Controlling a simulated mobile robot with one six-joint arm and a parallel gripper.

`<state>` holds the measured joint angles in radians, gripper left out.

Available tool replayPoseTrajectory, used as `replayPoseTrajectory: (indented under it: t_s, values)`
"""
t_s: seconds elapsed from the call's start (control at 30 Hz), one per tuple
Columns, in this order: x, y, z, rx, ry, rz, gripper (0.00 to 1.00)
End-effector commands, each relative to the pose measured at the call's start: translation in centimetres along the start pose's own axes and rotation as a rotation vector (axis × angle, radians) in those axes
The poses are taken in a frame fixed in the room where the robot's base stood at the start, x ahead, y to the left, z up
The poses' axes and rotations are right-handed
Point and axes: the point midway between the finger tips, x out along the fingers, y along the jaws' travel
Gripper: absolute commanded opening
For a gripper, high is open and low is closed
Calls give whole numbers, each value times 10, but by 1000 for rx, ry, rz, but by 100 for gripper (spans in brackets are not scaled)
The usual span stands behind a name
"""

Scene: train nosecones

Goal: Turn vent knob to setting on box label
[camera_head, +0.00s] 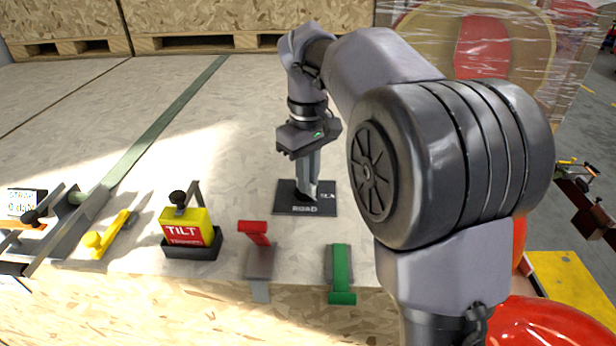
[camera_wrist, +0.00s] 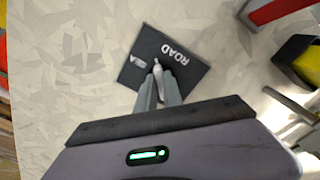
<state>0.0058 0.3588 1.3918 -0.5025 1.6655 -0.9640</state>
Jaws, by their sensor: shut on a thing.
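A black vent plate (camera_head: 285,209) lies on the pale crate top; the wrist view shows it too (camera_wrist: 190,77). It reads ROAD along its front edge, with a smaller word, seemingly SEA, on the right. A small grey vent knob (camera_wrist: 157,68) stands on the plate. Its visible end points roughly at the corner between the two words; its exact setting is hard to tell. My gripper (camera_head: 308,190) points down over the plate, its fingers closed around the knob and hiding much of it. In the wrist view my fingers (camera_wrist: 158,88) converge on it. I cannot identify the box label.
A yellow handle (camera_head: 105,236) and a metal clamp (camera_head: 60,225) are at left.

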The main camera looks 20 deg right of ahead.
Motion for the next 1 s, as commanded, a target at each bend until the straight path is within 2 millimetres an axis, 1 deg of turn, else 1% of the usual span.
replayPoseTrajectory:
  t_s: [0.23, 0.7, 1.0]
  values:
    - [-1, -1, 0, 106, -1, -1, 0]
    - [0, -3, -1, 497, -1, 0, 0]
    - [0, -3, -2, 683, -1, 0, 0]
